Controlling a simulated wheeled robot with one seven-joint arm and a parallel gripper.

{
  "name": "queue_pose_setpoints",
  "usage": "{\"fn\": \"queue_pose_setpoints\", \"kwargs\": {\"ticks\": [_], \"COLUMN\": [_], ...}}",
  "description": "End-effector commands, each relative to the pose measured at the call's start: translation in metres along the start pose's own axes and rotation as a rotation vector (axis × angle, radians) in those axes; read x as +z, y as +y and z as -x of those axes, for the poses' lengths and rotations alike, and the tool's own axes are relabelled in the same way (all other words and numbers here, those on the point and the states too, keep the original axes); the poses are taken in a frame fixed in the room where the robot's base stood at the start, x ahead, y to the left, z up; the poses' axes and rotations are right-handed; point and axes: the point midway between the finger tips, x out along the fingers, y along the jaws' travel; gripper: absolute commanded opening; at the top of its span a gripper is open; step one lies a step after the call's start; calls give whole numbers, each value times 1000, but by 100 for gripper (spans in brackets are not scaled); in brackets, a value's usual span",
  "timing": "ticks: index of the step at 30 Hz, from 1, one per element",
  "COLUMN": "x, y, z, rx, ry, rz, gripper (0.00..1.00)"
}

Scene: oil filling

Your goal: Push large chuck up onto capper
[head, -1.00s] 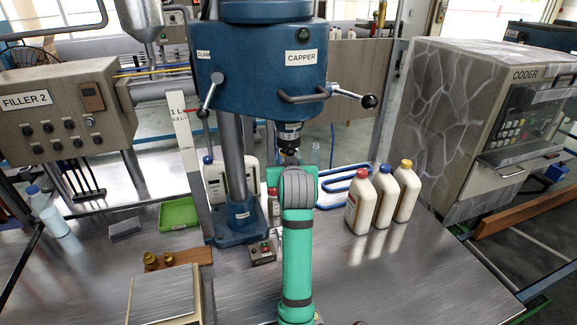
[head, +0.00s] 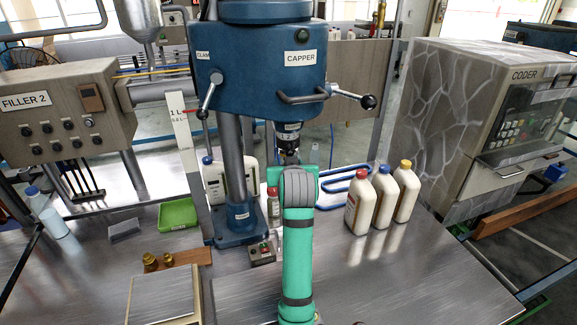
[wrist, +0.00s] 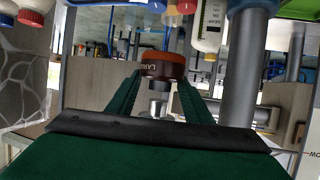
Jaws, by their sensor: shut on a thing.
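The large chuck (wrist: 163,66), an orange-brown round piece with a partly readable label, is held between the two fingers of my gripper (wrist: 160,78) in the wrist view. That view is upside down, so the shiny metal spindle end (wrist: 158,106) lies above the chuck; whether they touch I cannot tell. The blue capper (head: 268,70) stands on its column in the head view, with its dark spindle (head: 288,135) pointing down just beyond my wrist. My arm hides the chuck and fingers in the head view.
White bottles with red, blue and yellow caps (head: 384,195) stand right of my arm. The capper's handle (head: 350,95) sticks out to the right. A green tray (head: 177,214), brass fittings (head: 160,260) and a small control box (head: 262,253) are to the left. The front right bench is clear.

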Motion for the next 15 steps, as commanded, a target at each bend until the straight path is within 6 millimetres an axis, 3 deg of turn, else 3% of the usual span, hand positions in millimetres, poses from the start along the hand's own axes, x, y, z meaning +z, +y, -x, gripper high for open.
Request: {"fn": "queue_pose_setpoints", "kwargs": {"ticks": [1,15], "x": [-12,-16], "y": [-1,-2], "z": [4,4], "rx": [0,-1], "ry": [25,26], "rz": [2,2], "gripper": [14,14]}}
